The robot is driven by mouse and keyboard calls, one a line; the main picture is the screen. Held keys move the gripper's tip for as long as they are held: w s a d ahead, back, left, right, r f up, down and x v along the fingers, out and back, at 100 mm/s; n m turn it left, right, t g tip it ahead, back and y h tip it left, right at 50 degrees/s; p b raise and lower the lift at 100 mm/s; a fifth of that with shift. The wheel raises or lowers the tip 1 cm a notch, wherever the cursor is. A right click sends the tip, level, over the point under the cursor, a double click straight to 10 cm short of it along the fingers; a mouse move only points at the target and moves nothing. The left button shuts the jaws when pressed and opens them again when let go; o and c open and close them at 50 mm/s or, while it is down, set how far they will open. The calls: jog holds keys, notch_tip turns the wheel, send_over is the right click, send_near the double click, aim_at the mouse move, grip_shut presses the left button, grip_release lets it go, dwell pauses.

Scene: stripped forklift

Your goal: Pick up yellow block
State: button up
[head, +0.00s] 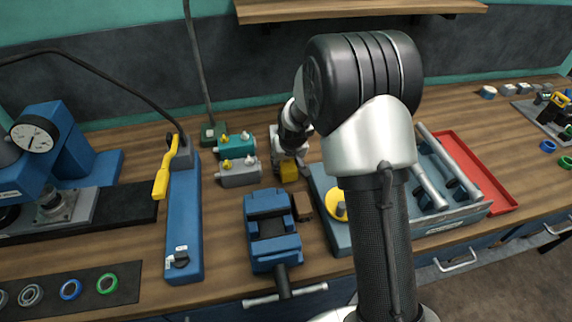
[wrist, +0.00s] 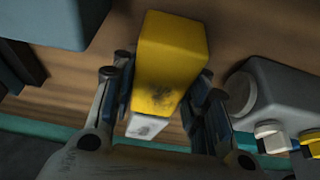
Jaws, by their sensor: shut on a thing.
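The yellow block (wrist: 172,62) is large in the wrist view, with a dark worn patch on its face. My gripper (wrist: 165,95) has one finger on each side of it and is shut on it. A small pale piece (wrist: 146,127) shows at the block's lower end, between the fingers. In the head view the yellow block (head: 289,172) is under my gripper (head: 288,158), behind the blue vise. My arm hides part of the bench to the right. I cannot tell whether the block touches the bench.
The blue vise (head: 272,235) stands in front, with a small brown block (head: 302,207) beside it. A grey valve box (head: 240,172) and a teal one (head: 235,147) are to the left. A blue-grey tray (head: 455,212) with metal tubes and a red tray (head: 475,170) lie right.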

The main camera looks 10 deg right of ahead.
grip_shut()
